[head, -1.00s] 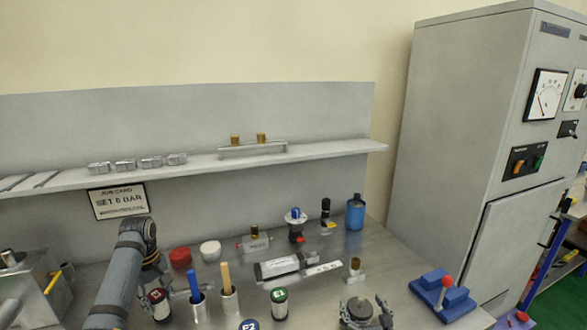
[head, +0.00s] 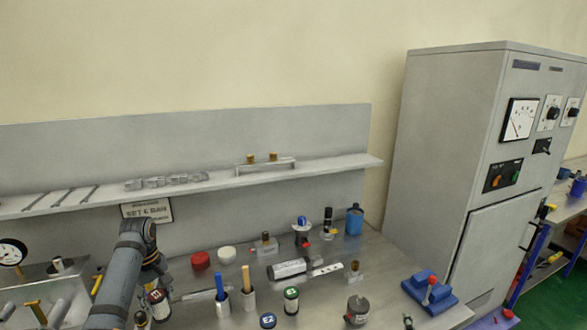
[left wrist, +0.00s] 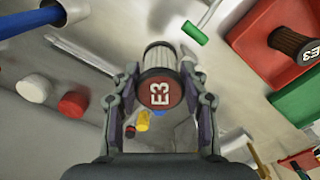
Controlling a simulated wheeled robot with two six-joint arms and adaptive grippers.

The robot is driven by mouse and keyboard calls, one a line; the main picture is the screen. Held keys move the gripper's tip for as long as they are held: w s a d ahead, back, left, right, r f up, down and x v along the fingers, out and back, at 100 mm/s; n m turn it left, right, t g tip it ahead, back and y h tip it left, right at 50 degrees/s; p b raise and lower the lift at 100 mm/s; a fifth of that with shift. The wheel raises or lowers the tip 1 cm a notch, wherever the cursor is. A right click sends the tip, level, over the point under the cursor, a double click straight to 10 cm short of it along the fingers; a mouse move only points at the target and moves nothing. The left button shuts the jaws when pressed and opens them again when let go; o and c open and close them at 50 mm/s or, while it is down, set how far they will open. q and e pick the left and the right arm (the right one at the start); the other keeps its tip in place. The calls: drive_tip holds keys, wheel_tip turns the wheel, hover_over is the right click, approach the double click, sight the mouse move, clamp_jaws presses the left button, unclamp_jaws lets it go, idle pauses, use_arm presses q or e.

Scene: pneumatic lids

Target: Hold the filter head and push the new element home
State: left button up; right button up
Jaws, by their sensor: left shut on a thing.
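My left gripper (head: 148,304) is shut on the E3 element (head: 157,297), a white pleated cylinder with a dark red cap, at the lower left in the head view. In the left wrist view, the fingers (left wrist: 160,100) pinch the element (left wrist: 160,88) from both sides; the E3 cap faces the camera. A grey round part (head: 358,309), seemingly the filter head, stands on the bench at the front, well right of my left gripper and apart from it. A dark tip (head: 408,322) at the bottom edge seems to be my right gripper; its jaws are mostly cut off.
A blue block with a red knob (head: 430,290) stands right. The left wrist view shows a red tray (left wrist: 255,40) holding another E3-marked piece.

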use_arm(q)
drive_tip(key=shift+s+r+p, duration=0.15)
drive_tip(key=shift+r+p, duration=0.2)
drive_tip(key=shift+r, duration=0.15)
drive_tip(key=shift+w+d+f, duration=0.1)
drive_tip(key=shift+w+f, duration=0.25)
drive_tip(key=shift+s+f+b, duration=0.1)
drive_tip(key=shift+f+b, duration=0.25)
drive_tip(key=shift+b, duration=0.25)
use_arm(e)
drive_tip(key=s+f+m+g, duration=0.2)
drive_tip(key=s+f+m, duration=0.1)
drive_tip(key=f, duration=0.7)
drive_tip(key=s+f+m+g+y, duration=0.1)
drive_tip(key=s+f+m+g, duration=0.2)
drive_tip(key=s+f, duration=0.3)
wheel_tip(320, 180, down, 4)
drive_tip(key=shift+s+a+f+m+y, duration=0.15)
drive_tip(key=shift+s+f+m+y, duration=0.05)
drive_tip(key=shift+f+m+y, duration=0.1)
